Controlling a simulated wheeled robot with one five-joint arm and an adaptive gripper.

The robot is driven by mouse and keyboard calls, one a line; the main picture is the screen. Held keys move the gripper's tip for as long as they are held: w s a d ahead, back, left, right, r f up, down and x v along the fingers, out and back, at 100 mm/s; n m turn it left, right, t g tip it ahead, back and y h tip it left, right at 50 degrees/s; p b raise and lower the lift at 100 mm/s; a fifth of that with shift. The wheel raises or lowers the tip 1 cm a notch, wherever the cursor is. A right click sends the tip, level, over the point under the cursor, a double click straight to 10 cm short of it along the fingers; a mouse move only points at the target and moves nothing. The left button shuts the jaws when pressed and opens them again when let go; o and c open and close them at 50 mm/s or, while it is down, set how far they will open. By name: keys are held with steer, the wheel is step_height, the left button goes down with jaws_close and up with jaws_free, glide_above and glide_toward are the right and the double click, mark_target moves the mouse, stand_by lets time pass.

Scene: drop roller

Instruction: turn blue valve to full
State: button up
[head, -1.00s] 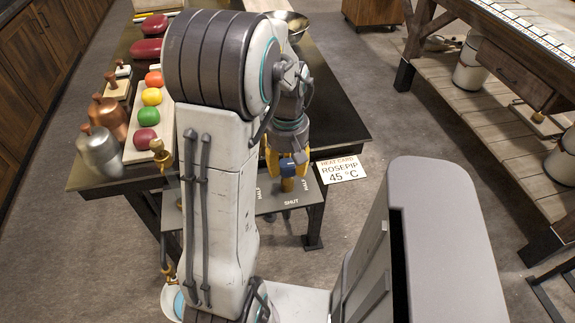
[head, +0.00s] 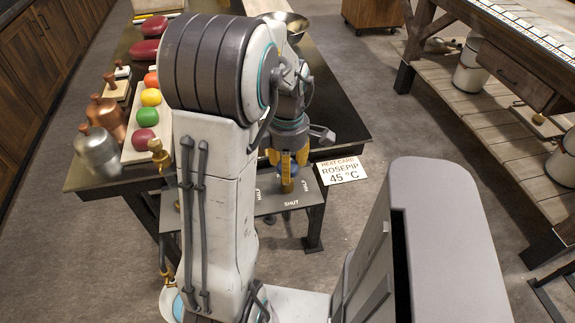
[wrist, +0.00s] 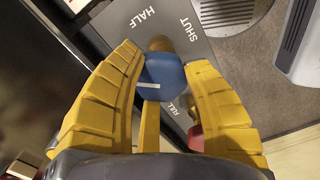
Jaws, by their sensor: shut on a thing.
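The blue valve handle (wrist: 165,78) sits between the yellow fingers of my gripper (wrist: 166,88) in the wrist view, with a pale line on its top. A brass part (wrist: 160,43) shows just beyond it. The grey plate (wrist: 188,30) reads HALF, SHUT and FULL around the handle. I cannot tell which word the pale line points at. In the head view my gripper (head: 288,176) points down over the plate (head: 272,204), shut on the handle, which the fingers mostly hide.
A heat card (head: 342,170) reading ROSEPIP 45 °C is right of the plate. A wooden bench (head: 490,120) stands at the right.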

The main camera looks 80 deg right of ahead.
steer(key=n, duration=0.4)
steer(key=shift+a+f, duration=0.1)
steer(key=shift+f, duration=0.05)
steer(key=shift+n, duration=2.1)
steer(key=o, duration=1.2)
steer(key=shift+r, duration=0.25)
steer(key=shift+r, duration=0.3)
step_height(320, 180, up, 11)
